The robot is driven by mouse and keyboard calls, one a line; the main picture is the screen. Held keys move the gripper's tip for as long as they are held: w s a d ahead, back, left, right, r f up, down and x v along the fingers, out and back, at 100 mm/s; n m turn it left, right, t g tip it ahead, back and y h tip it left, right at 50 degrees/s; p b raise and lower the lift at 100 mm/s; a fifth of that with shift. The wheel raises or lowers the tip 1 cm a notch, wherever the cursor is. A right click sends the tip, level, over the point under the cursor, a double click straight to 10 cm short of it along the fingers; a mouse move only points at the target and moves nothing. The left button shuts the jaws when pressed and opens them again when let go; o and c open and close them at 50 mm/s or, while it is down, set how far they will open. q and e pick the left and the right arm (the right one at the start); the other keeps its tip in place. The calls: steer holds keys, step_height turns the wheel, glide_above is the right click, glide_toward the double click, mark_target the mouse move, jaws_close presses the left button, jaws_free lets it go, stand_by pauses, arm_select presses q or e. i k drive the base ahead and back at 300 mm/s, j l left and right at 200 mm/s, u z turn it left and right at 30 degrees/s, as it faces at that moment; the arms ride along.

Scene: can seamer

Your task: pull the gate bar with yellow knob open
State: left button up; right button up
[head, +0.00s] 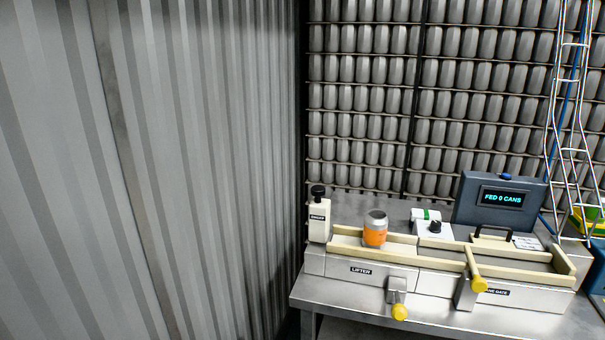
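The gate bar (472,262) is a cream bar with a yellow knob (479,285) on its near end. It crosses the front rail of the can seamer (440,280), just left of a label whose readable part says "GATE" (495,292). An orange and silver can (375,231) stands upright in the track, left of the gate bar. A second yellow knob (400,312) sits lower on a lever under the "LIFTER" label (361,271). Neither of my grippers shows in the head view.
The seamer stands on a metal table (345,325). Behind the track are a display box (500,200) reading "FED 0 CANS", a black handle (493,232) and a dial box (434,230). A wire chute (570,150) rises at right. A corrugated wall (150,170) fills the left.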

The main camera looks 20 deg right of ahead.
mark_target(478, 285)
steer(key=z, duration=1.6)
